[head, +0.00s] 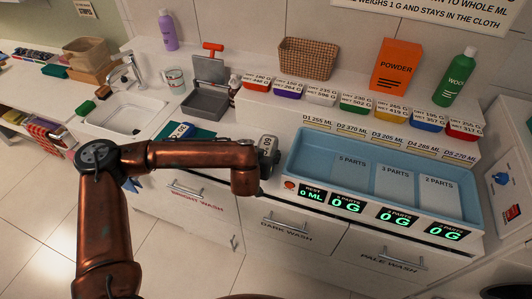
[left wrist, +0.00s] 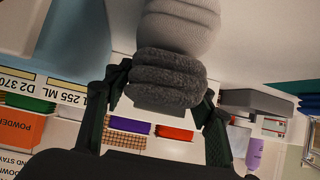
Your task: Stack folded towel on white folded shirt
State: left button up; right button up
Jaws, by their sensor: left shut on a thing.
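My left gripper (head: 266,158) is at the left end of the blue tray, above the counter's front edge. In the left wrist view the same gripper (left wrist: 163,92) has a finger on each side of a dark grey, fuzzy folded towel (left wrist: 168,70) and is shut on it. A pale, off-white folded cloth (left wrist: 185,25) lies right against the towel in that view; it looks like the white folded shirt, but I cannot tell whether they touch. In the head view the gripper and arm hide most of both. My right gripper is not in view.
A blue tray (head: 300,150) with marked compartments stands right of the gripper. Several small labelled bins (head: 322,92) line the ledge behind it. A sink (head: 125,115), a grey scale-like box (head: 207,103), an orange powder box (head: 393,66) and a green bottle (head: 456,78) stand around.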

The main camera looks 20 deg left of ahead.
pick_arm(q)
jog(key=shift+f+b, duration=0.35)
jog(key=o, duration=1.4)
jog(key=shift+c, duration=0.2)
jog(key=shift+s, duration=0.1)
